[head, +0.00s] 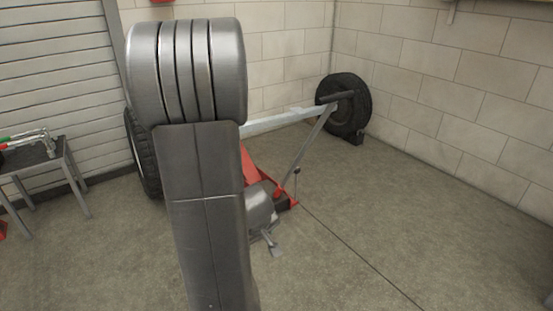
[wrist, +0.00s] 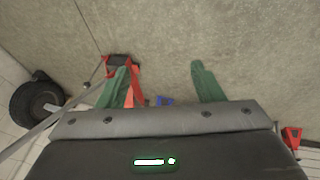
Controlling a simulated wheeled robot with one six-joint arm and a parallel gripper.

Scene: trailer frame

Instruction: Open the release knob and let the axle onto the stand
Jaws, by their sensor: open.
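My gripper (wrist: 160,67) is open in the wrist view, its two green fingers wide apart with bare floor between their tips. A red floor jack (wrist: 137,93) lies beside and partly behind the left finger, its dark end just past that fingertip. In the head view the jack (head: 250,170) is partly hidden by my arm. A small dark knob-like piece (head: 297,170) shows beside a grey bar (head: 310,140) at the jack's end; I cannot tell whether it is the release knob. The pale axle beam (head: 285,118) runs toward the right wheel. No stand is clearly identifiable.
A black wheel (head: 345,105) stands near the back corner, another (head: 143,155) behind my arm. A metal table (head: 40,153) with tools stands left. In the wrist view, a blue piece (wrist: 165,101) and a red object (wrist: 292,137) show. The right floor is clear.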

